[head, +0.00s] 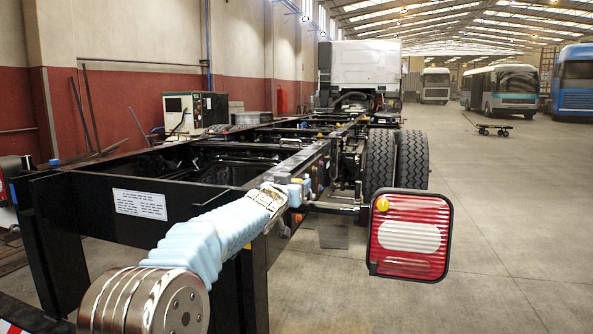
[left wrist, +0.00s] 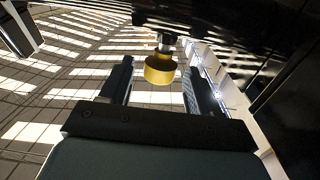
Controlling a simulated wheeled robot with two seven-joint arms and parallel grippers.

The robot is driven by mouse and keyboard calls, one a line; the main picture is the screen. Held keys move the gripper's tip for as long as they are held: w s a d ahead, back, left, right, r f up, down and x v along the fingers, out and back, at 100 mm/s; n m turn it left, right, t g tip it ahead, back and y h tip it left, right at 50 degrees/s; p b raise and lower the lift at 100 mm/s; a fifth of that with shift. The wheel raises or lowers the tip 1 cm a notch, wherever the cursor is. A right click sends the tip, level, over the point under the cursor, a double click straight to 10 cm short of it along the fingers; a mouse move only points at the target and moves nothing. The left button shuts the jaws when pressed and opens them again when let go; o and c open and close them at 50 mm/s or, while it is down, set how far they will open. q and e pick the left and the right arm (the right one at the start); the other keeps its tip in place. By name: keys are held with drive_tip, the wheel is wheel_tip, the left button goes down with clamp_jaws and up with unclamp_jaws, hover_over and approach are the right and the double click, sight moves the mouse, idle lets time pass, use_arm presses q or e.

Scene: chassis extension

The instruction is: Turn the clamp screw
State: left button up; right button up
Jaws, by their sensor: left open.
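In the left wrist view a round yellow knob (left wrist: 160,69) on a short metal stem, which I take as the clamp screw, hangs from a dark part above. My left gripper (left wrist: 159,78) is open, with one dark finger on each side of the knob and gaps visible. In the head view my left arm reaches from the bottom toward the black chassis frame (head: 64,204), and its gripper end (head: 303,188) is small beside the rail. I cannot make out that knob there with certainty. My right gripper is not in view.
A red tail lamp (head: 409,264) on a bracket stands right of my left gripper, with a yellow round part (head: 382,204) at its upper left. Truck wheels (head: 412,160) stand behind it. Dark beams crowd the top and right of the wrist view.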

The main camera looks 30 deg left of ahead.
use_arm(q)
drive_tip(key=shift+w+a+r+p, duration=0.1)
drive_tip(key=shift+w+a+p, duration=0.1)
drive_tip(key=shift+w, duration=0.25)
drive_tip(key=shift+w+a+r+p, duration=0.1)
drive_tip(key=shift+w+p, duration=0.1)
drive_tip(key=shift+w, duration=0.2)
drive_tip(key=shift+w+d+f, duration=0.1)
drive_tip(key=shift+w+f, duration=0.05)
drive_tip(key=shift+w, duration=0.05)
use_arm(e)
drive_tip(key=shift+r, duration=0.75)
use_arm(q)
drive_tip(key=shift+c, duration=0.3)
